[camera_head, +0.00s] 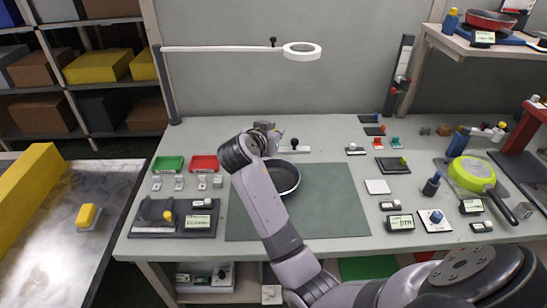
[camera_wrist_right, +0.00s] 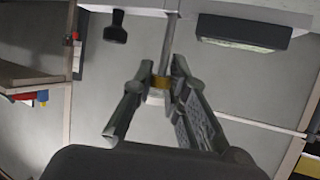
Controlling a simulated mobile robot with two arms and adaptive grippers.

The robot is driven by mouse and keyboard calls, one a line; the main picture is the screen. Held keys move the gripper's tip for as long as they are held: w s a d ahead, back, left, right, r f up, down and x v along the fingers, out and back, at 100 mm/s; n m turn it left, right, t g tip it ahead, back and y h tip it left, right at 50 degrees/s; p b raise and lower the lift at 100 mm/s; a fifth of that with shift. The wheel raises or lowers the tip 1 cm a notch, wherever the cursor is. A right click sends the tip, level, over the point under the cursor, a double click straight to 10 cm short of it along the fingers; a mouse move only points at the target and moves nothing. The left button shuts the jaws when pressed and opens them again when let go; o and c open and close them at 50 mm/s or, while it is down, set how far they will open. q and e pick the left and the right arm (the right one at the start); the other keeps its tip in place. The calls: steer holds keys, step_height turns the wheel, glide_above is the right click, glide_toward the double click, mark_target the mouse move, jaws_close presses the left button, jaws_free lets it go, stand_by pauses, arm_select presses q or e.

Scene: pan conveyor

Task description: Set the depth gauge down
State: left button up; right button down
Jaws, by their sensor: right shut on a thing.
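My right gripper (camera_head: 268,134) is above the back of the workbench, behind the dark pan (camera_head: 285,177). In the right wrist view my right gripper (camera_wrist_right: 160,100) is shut on the depth gauge, at a small brass-coloured piece (camera_wrist_right: 161,82) on a thin grey rod. A pale crossbar with a black knob (camera_wrist_right: 115,27) and a dark box with a display (camera_wrist_right: 245,33) flank the rod; they appear to belong to the gauge. In the head view the pale bar with the black knob (camera_head: 295,146) shows right of the gripper. My forearm hides part of the pan. My left gripper is not in view.
The green mat (camera_head: 335,205) has free room right of the pan. Red (camera_head: 204,163) and green (camera_head: 168,163) trays, small blocks and a dark fixture (camera_head: 150,230) stand left. Several gauges, pads and a lime-green pan (camera_head: 472,172) stand right. A ring lamp (camera_head: 302,50) overhangs the back.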

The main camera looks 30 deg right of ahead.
step_height(320, 180, down, 4)
steer(key=shift+f, duration=0.1)
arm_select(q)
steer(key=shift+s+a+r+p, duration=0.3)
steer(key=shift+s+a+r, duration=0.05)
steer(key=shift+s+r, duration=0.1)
arm_select(e)
step_height(320, 180, down, 5)
steer(key=shift+r, duration=0.2)
steer(key=c, duration=2)
jaws_free()
steer(key=shift+f, duration=0.15)
steer(key=shift+c, duration=0.2)
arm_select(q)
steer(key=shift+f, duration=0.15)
arm_select(e)
steer(key=o, duration=0.5)
steer(key=shift+c, duration=0.2)
